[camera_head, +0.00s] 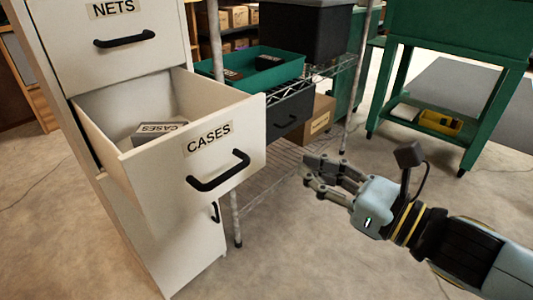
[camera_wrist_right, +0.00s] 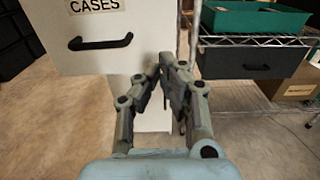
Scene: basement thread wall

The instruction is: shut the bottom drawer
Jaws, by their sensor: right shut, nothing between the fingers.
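The white drawer labelled CASES (camera_head: 165,178) stands pulled out of the cabinet, under the shut NETS drawer (camera_head: 125,40). Its black bar handle (camera_head: 219,172) is on the front. A box marked CASES (camera_head: 157,131) lies inside. In the right wrist view the drawer front (camera_wrist_right: 80,50) and handle (camera_wrist_right: 100,44) are at the upper left. My right gripper (camera_head: 322,170) is shut and empty, out in front and to the right of the drawer, apart from the handle. It shows centrally in the right wrist view (camera_wrist_right: 162,64). My left gripper is not in view.
Below the drawer is a lower cabinet front with a small black handle (camera_head: 214,212). A wire rack (camera_head: 238,200) with a green tray (camera_head: 260,83) and a dark bin stands just right of the cabinet. A green bench (camera_head: 440,70) is at the back right.

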